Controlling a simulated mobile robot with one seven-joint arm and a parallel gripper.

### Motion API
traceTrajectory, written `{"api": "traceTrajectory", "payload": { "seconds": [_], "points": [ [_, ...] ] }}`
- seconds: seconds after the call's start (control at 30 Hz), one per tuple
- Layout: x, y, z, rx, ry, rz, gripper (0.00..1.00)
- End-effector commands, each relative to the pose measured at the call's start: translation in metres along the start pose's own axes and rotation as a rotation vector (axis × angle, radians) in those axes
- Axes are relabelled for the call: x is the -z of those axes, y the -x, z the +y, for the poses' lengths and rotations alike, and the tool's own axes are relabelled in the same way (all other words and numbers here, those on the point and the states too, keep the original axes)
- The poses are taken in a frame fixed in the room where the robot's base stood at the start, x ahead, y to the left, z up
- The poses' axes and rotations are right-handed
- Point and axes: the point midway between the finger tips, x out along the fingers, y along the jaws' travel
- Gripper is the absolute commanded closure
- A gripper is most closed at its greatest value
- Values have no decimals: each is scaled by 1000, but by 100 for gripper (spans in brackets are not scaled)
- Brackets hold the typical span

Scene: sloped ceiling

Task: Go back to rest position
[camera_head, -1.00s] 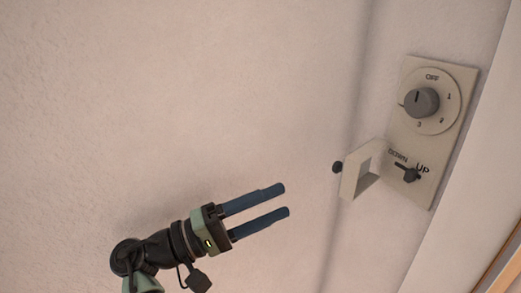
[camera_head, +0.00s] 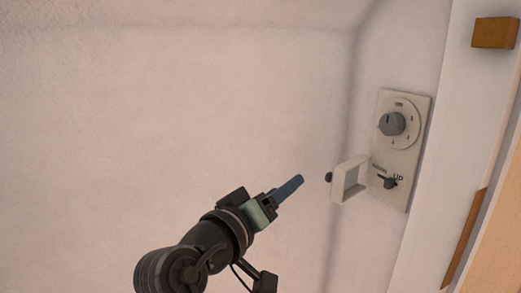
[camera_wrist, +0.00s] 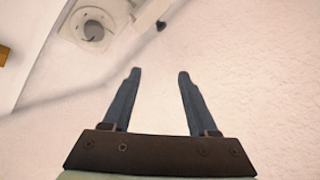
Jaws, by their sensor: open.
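My gripper (camera_head: 288,188) is in the lower middle of the head view, seen edge-on, pointing up and right toward the wall panel. In the wrist view my gripper (camera_wrist: 158,74) shows two blue fingers spread apart with nothing between them. It is open and touches nothing that I can see. The control panel (camera_head: 409,145) is right of the gripper, with a round grey dial (camera_head: 391,124) and a small dark switch (camera_head: 388,182) by the UP label. A hinged cover frame (camera_head: 338,184) stands out from the panel. The panel also shows at the upper left of the wrist view (camera_wrist: 73,25).
A small dark knob (camera_head: 329,177) is beside the cover frame, close to my fingertips in the picture. A brown block (camera_head: 495,33) is at the upper right, and a wooden edge (camera_head: 465,240) runs down the right side. The pale wall to the left is clear.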

Motion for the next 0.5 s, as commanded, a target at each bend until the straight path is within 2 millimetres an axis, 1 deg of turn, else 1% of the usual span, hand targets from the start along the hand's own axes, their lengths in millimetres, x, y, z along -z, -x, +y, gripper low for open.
{"api": "traceTrajectory", "payload": {
  "seconds": [0.03,0.07,0.1,0.13,0.17,0.2,0.23,0.33,0.37,0.4,0.47,0.5],
  "points": [
    [18,8,19,35,-118,96,41],
    [31,14,30,59,-189,160,41],
    [47,25,47,88,-280,247,41],
    [59,35,60,107,-348,314,41],
    [70,46,76,124,-413,383,41],
    [84,64,96,144,-495,475,41],
    [92,77,112,157,-551,540,41],
    [111,122,159,190,-706,738,41],
    [115,137,172,199,-746,794,41],
    [119,156,189,211,-795,867,41],
    [122,185,214,224,-863,973,41],
    [125,203,230,234,-900,1036,41]
  ]
}}
